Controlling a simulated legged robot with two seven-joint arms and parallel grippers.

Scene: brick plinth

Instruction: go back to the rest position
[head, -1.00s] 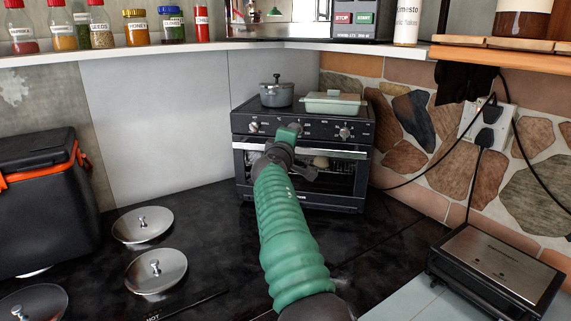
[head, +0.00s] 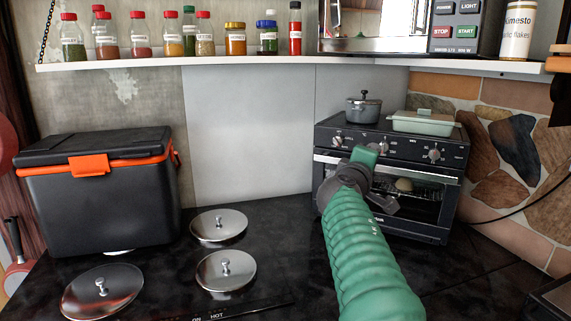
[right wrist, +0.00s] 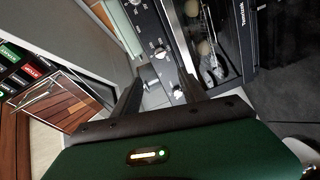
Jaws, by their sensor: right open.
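My right gripper (head: 362,178) is on the green ribbed arm coming in from the bottom right, in front of the black toaster oven (head: 440,209). In the right wrist view its two dark fingers (right wrist: 157,88) stand apart with nothing held between them. The oven front (right wrist: 172,50) with its knobs lies beyond the fingertips. The oven door looks closed, with pale round items (head: 404,184) behind its glass. Whether the gripper touches the oven cannot be told. My left gripper is in neither view.
A grey pot (head: 363,110) and a pale green dish (head: 422,123) sit on the oven. Lidded steel hobs (head: 225,270) and a black cooler (head: 100,205) are at left. A shelf (head: 200,62) with jars and a microwave (head: 375,30) hangs above. Dark counter is clear between hobs and arm.

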